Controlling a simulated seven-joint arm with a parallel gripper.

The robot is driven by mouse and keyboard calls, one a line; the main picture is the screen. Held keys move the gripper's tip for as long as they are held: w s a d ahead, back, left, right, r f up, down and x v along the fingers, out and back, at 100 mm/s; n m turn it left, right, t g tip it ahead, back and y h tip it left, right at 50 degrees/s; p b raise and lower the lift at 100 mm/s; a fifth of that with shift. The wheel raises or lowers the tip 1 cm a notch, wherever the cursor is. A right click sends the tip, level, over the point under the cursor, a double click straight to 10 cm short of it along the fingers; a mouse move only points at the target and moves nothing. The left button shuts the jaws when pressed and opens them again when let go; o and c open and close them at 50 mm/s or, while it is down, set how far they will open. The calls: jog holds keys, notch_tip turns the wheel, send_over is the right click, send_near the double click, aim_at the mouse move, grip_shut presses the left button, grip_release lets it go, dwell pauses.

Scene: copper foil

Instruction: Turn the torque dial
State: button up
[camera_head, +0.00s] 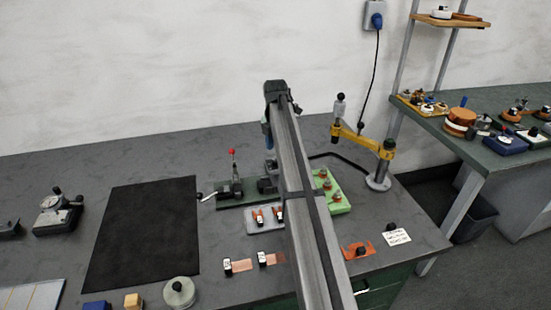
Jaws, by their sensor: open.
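No part is clearly marked as the torque dial at this size. A yellow jointed arm (362,142) on a silver post at the back right of the bench carries an upright grey and black driver-like tool (339,108). A green-based fixture (230,192) with a red-tipped lever and a crank handle stands left of my arm. My arm rises from the bottom centre and bends at its top near the wall. My gripper and its fingertips do not show; my own arm link hides the space behind it.
A black mat (143,235) lies on the left of the bench (60,160). A green tray (338,200) with copper-coloured parts stands right of my arm. An orange bracket (357,250) and a white card (397,237) lie front right. A cluttered second table (462,143) stands at right.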

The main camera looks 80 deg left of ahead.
aim_at(275, 160)
jog(key=shift+f, duration=2.65)
jog(key=shift+c, duration=0.4)
grip_shut()
